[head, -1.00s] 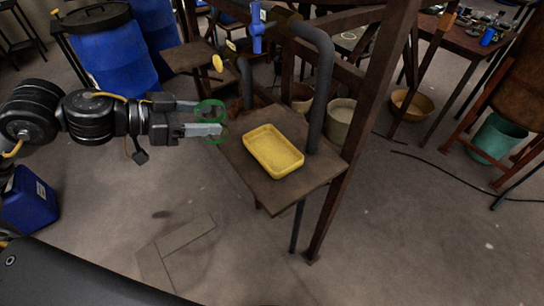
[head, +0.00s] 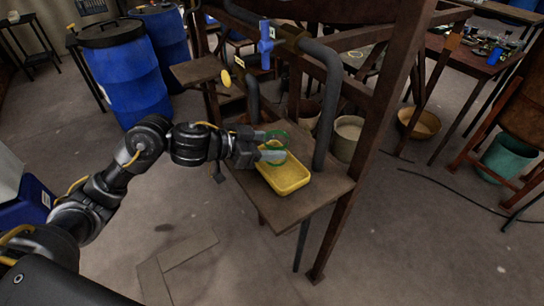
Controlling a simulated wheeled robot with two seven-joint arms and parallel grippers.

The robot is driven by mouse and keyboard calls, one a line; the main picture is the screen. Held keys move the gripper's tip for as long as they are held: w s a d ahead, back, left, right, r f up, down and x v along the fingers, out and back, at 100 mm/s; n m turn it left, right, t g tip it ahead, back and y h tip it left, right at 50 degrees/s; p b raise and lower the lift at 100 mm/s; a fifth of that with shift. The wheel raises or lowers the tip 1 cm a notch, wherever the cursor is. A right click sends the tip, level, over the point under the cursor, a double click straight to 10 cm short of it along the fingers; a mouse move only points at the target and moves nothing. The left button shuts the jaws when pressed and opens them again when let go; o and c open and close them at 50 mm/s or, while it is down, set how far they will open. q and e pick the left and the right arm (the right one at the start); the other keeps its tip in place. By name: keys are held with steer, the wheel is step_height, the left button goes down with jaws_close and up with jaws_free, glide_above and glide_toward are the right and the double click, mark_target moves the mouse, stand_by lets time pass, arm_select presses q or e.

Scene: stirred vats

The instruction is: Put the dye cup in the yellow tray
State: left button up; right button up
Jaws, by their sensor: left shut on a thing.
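The dye cup (head: 276,142) is a green, see-through cup. My left gripper (head: 276,146) is shut on it, with one finger on each side. The gripper and cup are over the far left part of the yellow tray (head: 291,189). The cup looks raised above the tray, though its exact height is hard to tell. The tray is a shallow rectangle with a raised rim, and no thing shows lying in its visible part. It sits on a small brown table (head: 325,192). The gripper and cup hide the tray's far left corner. My right gripper is not in view.
A dark upright pipe (head: 328,110) rises just right of the tray. A rusty frame post (head: 372,130) stands at the table's right edge. A blue valve handle (head: 266,45) is above and behind. Blue barrels (head: 125,75) stand at the left. Bare floor lies in front.

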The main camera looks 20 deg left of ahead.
arm_select(q)
steer(key=f, duration=0.2)
steer(key=f+b, duration=0.1)
steer(key=shift+w+d+f, duration=0.25)
steer(key=shift+d, duration=0.1)
steer(key=shift+a+f, duration=0.1)
steer(key=shift+f, duration=0.1)
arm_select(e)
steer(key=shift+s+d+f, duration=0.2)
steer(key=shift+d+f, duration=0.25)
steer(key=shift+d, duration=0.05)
arm_select(q)
steer(key=shift+f, duration=0.1)
